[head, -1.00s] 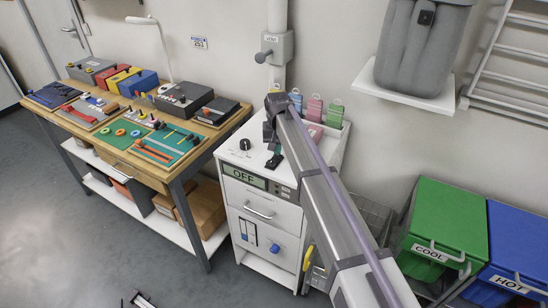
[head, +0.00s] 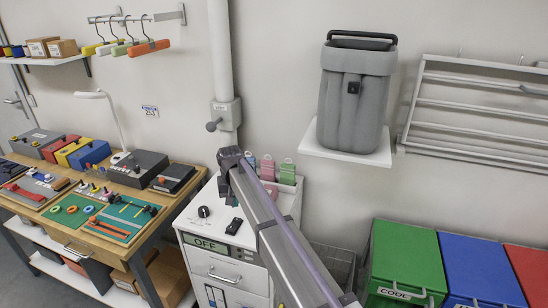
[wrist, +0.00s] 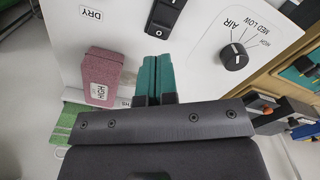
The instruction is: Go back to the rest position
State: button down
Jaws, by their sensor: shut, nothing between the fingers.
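My gripper (wrist: 155,66) shows in the wrist view with its two teal fingertips together and nothing between them. It hangs over the white cabinet's top, close to a black rocker switch (wrist: 165,16) marked 0; I cannot tell the exact height. In the head view my arm reaches to the same cabinet (head: 215,262), and the gripper itself is mostly hidden by the arm's end.
The cabinet top carries a black AIR knob (wrist: 234,57) and a pink tagged block (wrist: 101,75). A workbench (head: 150,225) with tools stands left. A grey bin (head: 352,105) sits on a wall shelf. Green (head: 403,258), blue and red bins stand right.

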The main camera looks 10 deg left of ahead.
jog(key=s+d+m, duration=0.1)
jog(key=s+d, duration=0.7)
jog(key=d, duration=0.6)
jog(key=s+d+m, duration=0.2)
jog(key=s+d, duration=0.6)
jog(key=d, duration=0.7)
jog(key=s+d+m, duration=0.1)
jog(key=s+d, duration=0.8)
jog(key=d, duration=0.5)
jog(key=shift+d+m, duration=0.2)
jog(key=shift+m, duration=0.1)
